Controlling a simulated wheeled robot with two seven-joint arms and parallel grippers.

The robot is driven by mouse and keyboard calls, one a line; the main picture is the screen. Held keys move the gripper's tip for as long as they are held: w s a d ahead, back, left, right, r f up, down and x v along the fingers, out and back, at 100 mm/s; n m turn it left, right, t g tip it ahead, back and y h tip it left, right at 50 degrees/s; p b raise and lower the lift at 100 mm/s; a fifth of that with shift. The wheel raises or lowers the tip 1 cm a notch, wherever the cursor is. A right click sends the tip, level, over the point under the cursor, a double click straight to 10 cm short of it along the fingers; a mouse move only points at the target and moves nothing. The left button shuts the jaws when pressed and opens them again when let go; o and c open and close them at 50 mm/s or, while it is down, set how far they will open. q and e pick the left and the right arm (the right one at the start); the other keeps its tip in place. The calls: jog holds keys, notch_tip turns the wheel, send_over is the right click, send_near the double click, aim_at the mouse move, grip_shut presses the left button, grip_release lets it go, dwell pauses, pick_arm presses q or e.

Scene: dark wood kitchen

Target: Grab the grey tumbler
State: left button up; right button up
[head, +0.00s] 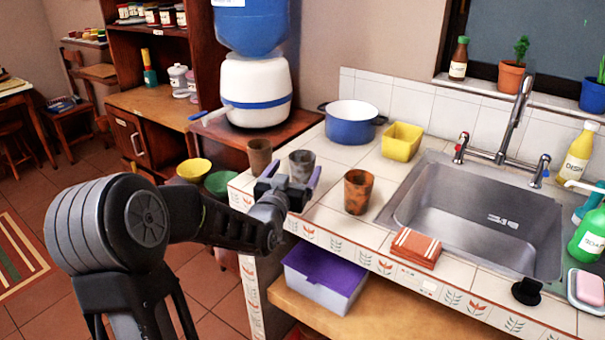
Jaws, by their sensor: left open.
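The grey tumbler (302,163) stands upright on the tiled counter near its left end. My left gripper (293,172) is at the tumbler, open, with one finger to the left of it and the other to its right. The gripper hides the tumbler's lower part, and I cannot tell whether the fingers touch it. A dark brown tumbler (259,157) stands behind and to the left. A rust-brown tumbler (358,191) stands to the right, apart from the gripper. My right gripper is not in view.
A blue pot (351,129) and a yellow tub (401,142) stand at the back. The sink (485,216) is to the right, with a folded orange cloth (416,248) at the front edge. A water dispenser (255,91) stands at the back left.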

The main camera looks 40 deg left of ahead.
aim_at(306, 152)
pick_arm(q)
jog(key=shift+w+a, duration=0.2)
jog(key=shift+w, duration=0.2)
jog(key=shift+w+a+r, duration=0.1)
jog(key=shift+w+a, duration=0.05)
jog(key=shift+w, duration=0.3)
jog(key=p+x, duration=0.1)
jog(key=x, duration=0.3)
jog(key=shift+w, duration=0.1)
jog(key=shift+c, duration=0.5)
jog(key=c, duration=1.8)
jog(key=shift+r, duration=0.1)
